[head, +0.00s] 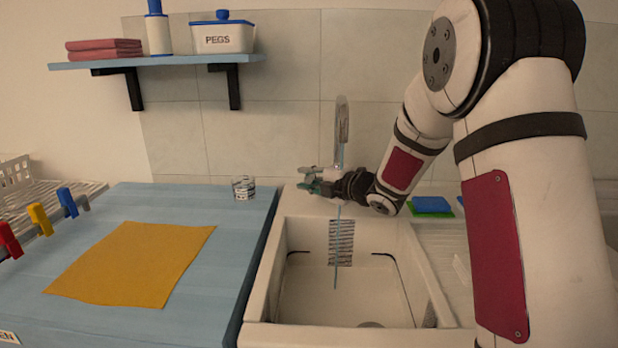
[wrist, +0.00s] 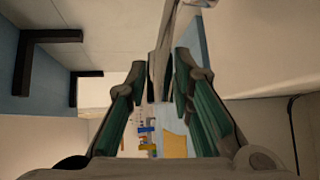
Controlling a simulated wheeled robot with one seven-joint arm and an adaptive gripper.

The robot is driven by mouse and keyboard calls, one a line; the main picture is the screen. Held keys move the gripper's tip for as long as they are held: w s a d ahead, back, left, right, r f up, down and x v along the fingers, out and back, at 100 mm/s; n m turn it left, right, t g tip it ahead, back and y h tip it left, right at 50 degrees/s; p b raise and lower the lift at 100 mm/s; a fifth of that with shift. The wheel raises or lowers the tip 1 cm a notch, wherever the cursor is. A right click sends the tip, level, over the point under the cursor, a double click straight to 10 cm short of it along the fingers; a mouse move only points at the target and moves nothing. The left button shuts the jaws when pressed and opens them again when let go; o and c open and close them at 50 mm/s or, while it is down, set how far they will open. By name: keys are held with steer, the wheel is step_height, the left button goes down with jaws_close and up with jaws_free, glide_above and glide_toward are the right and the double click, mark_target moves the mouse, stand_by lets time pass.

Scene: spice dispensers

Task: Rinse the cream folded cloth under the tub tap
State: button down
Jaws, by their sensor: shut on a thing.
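My gripper (head: 316,182) is at the tub tap (head: 342,125), above the back of the sink, pointing left. In the wrist view its green-padded fingers (wrist: 158,80) are shut on a thin pale slab, seen edge-on, which looks like the cream folded cloth (wrist: 160,55). In the head view the cloth is barely visible as a pale bit at the fingers.
A glass (head: 243,187) stands on the blue table (head: 215,275) beside an orange cloth (head: 135,262). Colored pegs (head: 40,218) line its left side. Blue and green sponges (head: 431,205) lie right of the tub. The wall shelf (head: 170,60) holds red cloths and a PEGS box (head: 222,38).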

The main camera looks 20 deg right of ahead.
steer(key=c, duration=1.4)
jaws_free()
steer(key=shift+o, duration=0.2)
steer(key=v, duration=1.2)
steer(key=shift+r, duration=0.1)
